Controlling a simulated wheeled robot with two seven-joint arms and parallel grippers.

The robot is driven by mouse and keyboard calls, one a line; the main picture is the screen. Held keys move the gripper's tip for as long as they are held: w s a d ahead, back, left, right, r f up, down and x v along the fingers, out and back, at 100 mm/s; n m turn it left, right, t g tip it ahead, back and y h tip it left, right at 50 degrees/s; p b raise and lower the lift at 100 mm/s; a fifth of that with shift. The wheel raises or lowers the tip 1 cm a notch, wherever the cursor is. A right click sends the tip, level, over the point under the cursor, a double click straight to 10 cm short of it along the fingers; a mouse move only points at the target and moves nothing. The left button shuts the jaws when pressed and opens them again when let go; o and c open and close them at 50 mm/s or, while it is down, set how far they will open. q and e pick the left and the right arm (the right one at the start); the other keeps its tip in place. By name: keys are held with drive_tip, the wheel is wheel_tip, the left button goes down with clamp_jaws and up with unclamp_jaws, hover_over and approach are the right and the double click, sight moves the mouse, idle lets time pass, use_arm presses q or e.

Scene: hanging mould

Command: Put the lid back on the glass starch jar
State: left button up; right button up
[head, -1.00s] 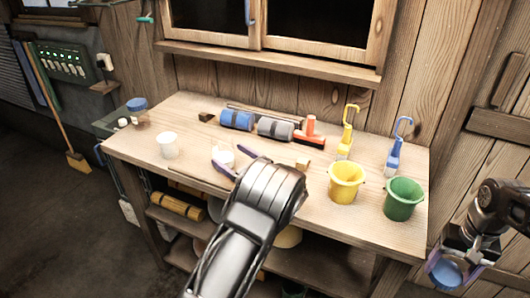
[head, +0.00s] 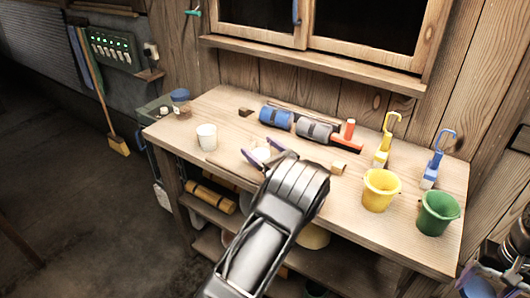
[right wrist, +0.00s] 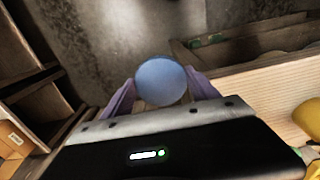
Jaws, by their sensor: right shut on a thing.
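My right gripper (right wrist: 160,95) is shut on a blue round lid (right wrist: 161,80), seen face-on in the right wrist view. In the head view this lid (head: 478,287) is at the lower right corner, off the table's right end. My left gripper (head: 264,151) is over the table's front part, its purple fingers spread. A small whitish thing (head: 261,154) shows between them, partly hidden; I cannot tell if it is the glass jar or if the fingers touch it. A brownish jar with a blue top (head: 181,96) stands at the table's far left corner.
A white cup (head: 207,137) stands left of my left gripper. Blue (head: 276,117) and grey (head: 314,130) rolls lie at the back. Yellow (head: 380,190) and green (head: 437,213) buckets stand at the right, with brushes behind. A small wooden block (head: 339,168) lies between.

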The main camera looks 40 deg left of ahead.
use_arm(q)
drive_tip(key=c, duration=1.7)
drive_tip(key=shift+r, duration=0.1)
drive_tip(key=shift+r, duration=0.1)
use_arm(e)
drive_tip(key=shift+f+b, duration=0.8)
use_arm(q)
wheel_tip(320, 180, up, 10)
drive_tip(key=shift+f, duration=0.15)
drive_tip(key=o, duration=1.2)
clamp_jaws()
